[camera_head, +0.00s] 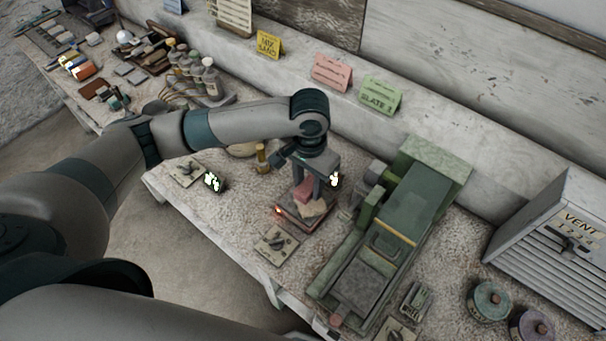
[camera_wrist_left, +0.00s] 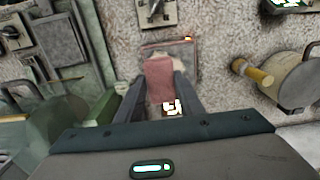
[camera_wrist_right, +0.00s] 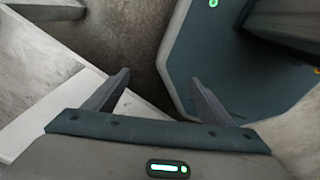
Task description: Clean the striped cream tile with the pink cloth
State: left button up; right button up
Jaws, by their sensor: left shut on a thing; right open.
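My left gripper (camera_head: 307,184) points down over a small dark square plate (camera_head: 323,222) on the bench, with its fingers shut on the pink cloth (camera_head: 303,193). The cloth also shows between the fingers in the left wrist view (camera_wrist_left: 159,78). A cream piece (camera_head: 316,208), which looks like the tile, lies on the plate under and beside the cloth. Its stripes are too small to make out, and the cloth and fingers hide part of it. My right gripper (camera_wrist_right: 160,82) is open and empty, away from the bench top.
A green machine (camera_head: 405,215) stands close to the right of the plate. A small switch plate (camera_head: 276,243) lies in front. A brass-coloured cylinder (camera_head: 262,157) stands behind left. A grey vent box (camera_head: 560,235) and round tins (camera_head: 490,300) are farther right. Bottles (camera_head: 210,80) stand at the back left.

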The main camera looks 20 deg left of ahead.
pick_arm(q)
jog(key=shift+s, duration=0.25)
jog(key=shift+f, duration=0.45)
jog(key=f+b, duration=0.1)
jog(key=b, duration=0.1)
jog(key=shift+f+b, duration=0.3)
jog(key=shift+f, duration=0.05)
notch_tip(320, 180, down, 2)
jog(key=b, duration=0.2)
jog(key=shift+b, duration=0.35)
jog(key=shift+f, duration=0.25)
jog(key=shift+b, duration=0.3)
pick_arm(e)
jog(key=f, duration=0.2)
jog(key=a+f, duration=0.1)
jog(key=f, duration=0.2)
jog(key=shift+f, duration=0.1)
